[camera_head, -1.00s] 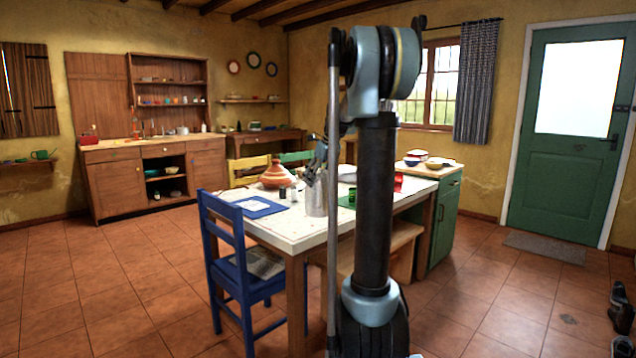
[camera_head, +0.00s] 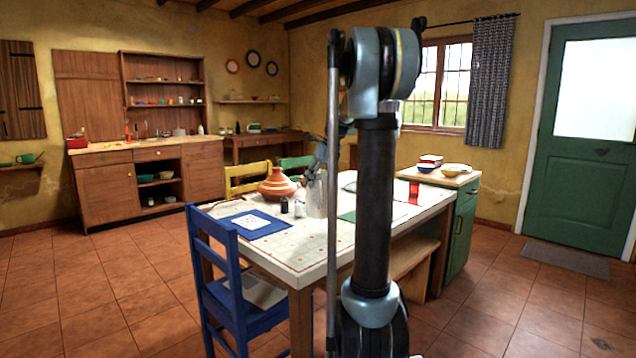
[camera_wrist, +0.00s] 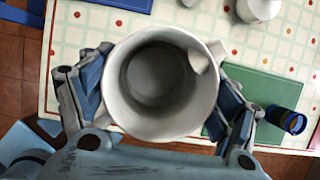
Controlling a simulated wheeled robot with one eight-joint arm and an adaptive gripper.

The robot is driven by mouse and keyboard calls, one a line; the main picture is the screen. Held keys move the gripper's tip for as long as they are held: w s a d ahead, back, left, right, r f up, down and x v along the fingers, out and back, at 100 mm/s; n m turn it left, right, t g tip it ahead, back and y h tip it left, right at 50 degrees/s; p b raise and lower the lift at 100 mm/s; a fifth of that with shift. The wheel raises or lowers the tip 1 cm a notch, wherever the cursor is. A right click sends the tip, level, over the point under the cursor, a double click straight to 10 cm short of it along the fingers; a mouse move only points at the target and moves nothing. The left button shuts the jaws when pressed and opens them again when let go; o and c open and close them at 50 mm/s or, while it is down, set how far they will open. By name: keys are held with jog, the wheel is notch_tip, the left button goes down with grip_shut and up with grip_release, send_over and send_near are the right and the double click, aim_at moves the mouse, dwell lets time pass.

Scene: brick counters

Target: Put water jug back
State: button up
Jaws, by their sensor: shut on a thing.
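The water jug (camera_wrist: 155,78) is a pale grey, open-topped vessel with a spout at its upper right, seen from above in the wrist view. It looks empty inside. My gripper (camera_wrist: 163,100) is shut on it, with a finger on each side. In the head view the jug (camera_head: 316,198) is upright at the white checked table (camera_head: 300,258), partly hidden by my arm. I cannot tell whether its base touches the tabletop.
A terracotta tagine (camera_head: 277,185), small shakers (camera_head: 284,205) and a blue mat (camera_head: 250,224) with a white sheet lie on the table. A green mat (camera_wrist: 255,95) lies right of the jug. A blue chair (camera_head: 232,280) stands at the front left.

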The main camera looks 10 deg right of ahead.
jog(key=shift+w, duration=0.4)
jog(key=shift+f, duration=3.85)
jog(key=o, duration=2)
jog(key=shift+o, duration=0.2)
